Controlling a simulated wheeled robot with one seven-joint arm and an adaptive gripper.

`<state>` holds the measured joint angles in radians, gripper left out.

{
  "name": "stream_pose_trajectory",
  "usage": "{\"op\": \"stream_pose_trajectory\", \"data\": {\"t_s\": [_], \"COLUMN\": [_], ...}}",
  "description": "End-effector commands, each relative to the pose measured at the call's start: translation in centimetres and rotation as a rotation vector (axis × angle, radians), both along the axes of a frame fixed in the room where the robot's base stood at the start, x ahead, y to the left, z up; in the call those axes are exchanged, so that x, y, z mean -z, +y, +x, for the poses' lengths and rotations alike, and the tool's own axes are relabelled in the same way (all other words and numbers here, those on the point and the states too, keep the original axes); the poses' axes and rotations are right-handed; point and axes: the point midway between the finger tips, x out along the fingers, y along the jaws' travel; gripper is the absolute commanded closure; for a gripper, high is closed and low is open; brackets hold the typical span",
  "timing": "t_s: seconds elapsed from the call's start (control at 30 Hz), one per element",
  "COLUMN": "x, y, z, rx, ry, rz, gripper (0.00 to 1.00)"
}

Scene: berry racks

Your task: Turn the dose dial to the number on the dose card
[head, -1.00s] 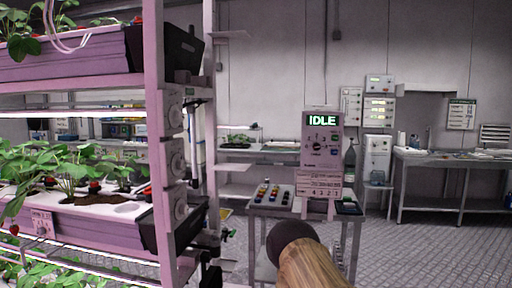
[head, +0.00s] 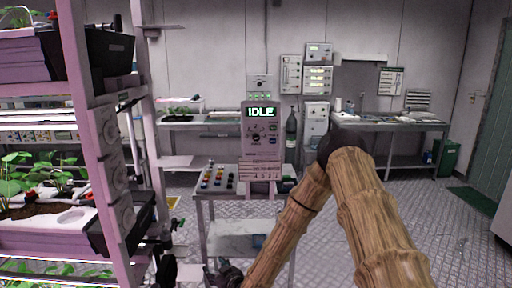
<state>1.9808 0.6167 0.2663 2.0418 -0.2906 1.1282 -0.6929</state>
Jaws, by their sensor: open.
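The dosing machine (head: 247,149) stands on a grey metal stand in the middle of the head view, its lit display reading IDLE. Small dark knobs sit on its front below the display. The dose dial (head: 255,140) seems to be among them, but its setting is too small to read. A pale printed panel (head: 260,170) is on the machine's lower front; I cannot tell whether it is the dose card or read a dose. My gripper (head: 222,273) is low at the bottom edge, partly cut off, in front of and below the machine, apart from it.
The stand (head: 201,189) also bears a tray of coloured pieces (head: 217,179) left of the machine. A pink plant rack (head: 93,150) fills the left side. A workbench (head: 405,125) is at the back right. The floor (head: 440,230) on the right is clear.

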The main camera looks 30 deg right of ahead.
Motion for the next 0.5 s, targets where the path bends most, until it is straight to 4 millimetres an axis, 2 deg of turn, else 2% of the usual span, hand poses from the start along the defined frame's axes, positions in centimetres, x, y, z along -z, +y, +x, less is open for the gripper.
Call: {"op": "stream_pose_trajectory", "data": {"t_s": [0.03,0.17,0.2,0.3,0.4,0.5], "x": [-4.8,-13.9,-16.8,-23.4,-28.8,-32.7], "y": [-2.3,-7.9,-9.8,-14.5,-18.6,-21.8], "z": [2.1,6.1,7.0,8.6,9.2,9.3], "rx": [0.032,0.11,0.141,0.217,0.293,0.352], "ry": [-0.078,-0.261,-0.314,-0.431,-0.523,-0.587], "rz": [-0.024,-0.113,-0.142,-0.214,-0.28,-0.329], "gripper": [0.52,0.52,0.52,0.52,0.52,0.52]}}
